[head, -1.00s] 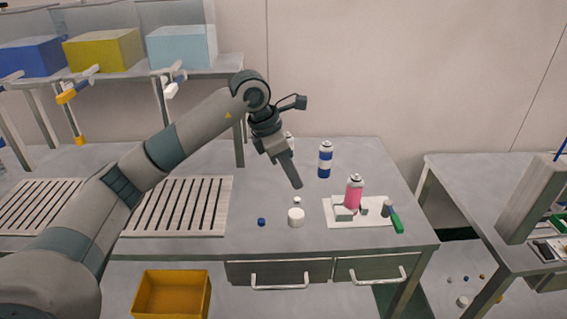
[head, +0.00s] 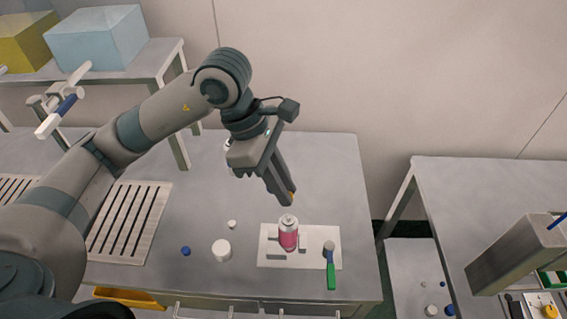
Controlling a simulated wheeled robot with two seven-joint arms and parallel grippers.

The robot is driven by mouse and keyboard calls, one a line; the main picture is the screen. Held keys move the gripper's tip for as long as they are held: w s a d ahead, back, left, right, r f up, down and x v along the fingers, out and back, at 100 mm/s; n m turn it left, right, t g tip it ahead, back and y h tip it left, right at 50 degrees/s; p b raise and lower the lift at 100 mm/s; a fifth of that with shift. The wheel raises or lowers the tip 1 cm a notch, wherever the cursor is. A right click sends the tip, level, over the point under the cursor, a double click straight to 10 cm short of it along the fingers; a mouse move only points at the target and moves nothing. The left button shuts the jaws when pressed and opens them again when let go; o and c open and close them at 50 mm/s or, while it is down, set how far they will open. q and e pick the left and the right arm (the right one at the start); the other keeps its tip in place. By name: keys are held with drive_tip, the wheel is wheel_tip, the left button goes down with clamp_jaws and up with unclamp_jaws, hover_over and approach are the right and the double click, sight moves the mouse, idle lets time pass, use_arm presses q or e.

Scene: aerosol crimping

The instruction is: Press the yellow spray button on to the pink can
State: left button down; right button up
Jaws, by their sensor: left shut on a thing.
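The pink can (head: 288,238) stands upright in the fixture on a white board (head: 333,261), with a pale metal top. My left gripper (head: 289,200) points down just above and behind the can's top in the picture. It is shut on the yellow spray button (head: 292,196), of which only a small bit shows at the fingertips. The button appears apart from the can. My right gripper is out of view.
A white round cap (head: 221,250), a small white piece (head: 232,224) and a blue button (head: 186,251) lie to the left. A slatted rack (head: 130,222) is further left. The bench behind the board is mostly clear.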

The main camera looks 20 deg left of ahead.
sight(293, 220)
use_arm(q)
drive_tip(key=shift+s+d+r, duration=0.1)
drive_tip(key=shift+d+r, duration=0.05)
drive_tip(key=shift+r, duration=0.05)
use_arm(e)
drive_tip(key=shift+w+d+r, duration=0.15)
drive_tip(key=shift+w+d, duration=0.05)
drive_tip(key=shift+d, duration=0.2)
use_arm(q)
drive_tip(key=shift+s, duration=0.15)
drive_tip(key=shift+f, duration=0.1)
